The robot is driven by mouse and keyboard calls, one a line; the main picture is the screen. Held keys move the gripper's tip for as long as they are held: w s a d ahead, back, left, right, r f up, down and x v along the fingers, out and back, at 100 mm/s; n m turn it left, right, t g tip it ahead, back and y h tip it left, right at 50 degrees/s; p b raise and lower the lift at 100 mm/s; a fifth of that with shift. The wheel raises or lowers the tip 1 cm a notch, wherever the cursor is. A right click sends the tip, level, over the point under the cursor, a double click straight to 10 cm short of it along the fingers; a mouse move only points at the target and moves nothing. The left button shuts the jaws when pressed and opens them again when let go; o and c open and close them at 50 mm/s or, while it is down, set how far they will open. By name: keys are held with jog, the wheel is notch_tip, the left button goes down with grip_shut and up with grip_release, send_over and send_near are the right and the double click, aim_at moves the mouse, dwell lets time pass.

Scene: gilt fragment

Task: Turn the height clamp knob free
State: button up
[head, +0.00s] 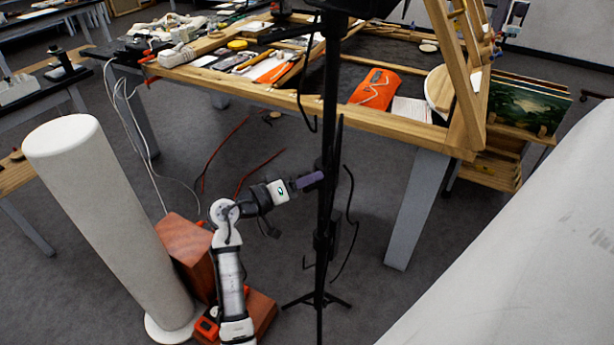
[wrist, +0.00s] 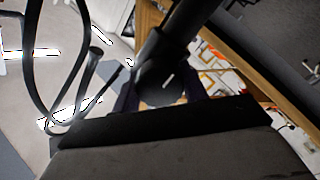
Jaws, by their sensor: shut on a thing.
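A black upright stand (head: 329,120) rises in the middle of the head view on a tripod foot. My gripper (head: 316,179) reaches it from the left, about halfway up. In the wrist view, a dark round knob (wrist: 160,82) with a small white mark sits on the black pole, between my two dark fingers. My gripper is shut on the knob. In the head view my fingers and the pole hide the knob, and its turn angle cannot be read.
Black cables (wrist: 82,70) hang beside the pole. A wooden-edged worktable (head: 290,98) with tools and an orange pouch (head: 375,89) stands behind the stand. A pale cylinder (head: 110,220) and a reddish wooden box (head: 187,248) stand left of my arm.

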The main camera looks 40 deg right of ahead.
jog(key=shift+n+p, duration=1.25)
jog(key=shift+n, duration=0.95)
jog(key=o, duration=1)
jog(key=w+a+b, duration=0.2)
jog(key=a+b, duration=0.3)
jog(key=a, duration=0.8)
jog(key=shift+a+r, duration=0.15)
jog(key=shift+a, duration=0.2)
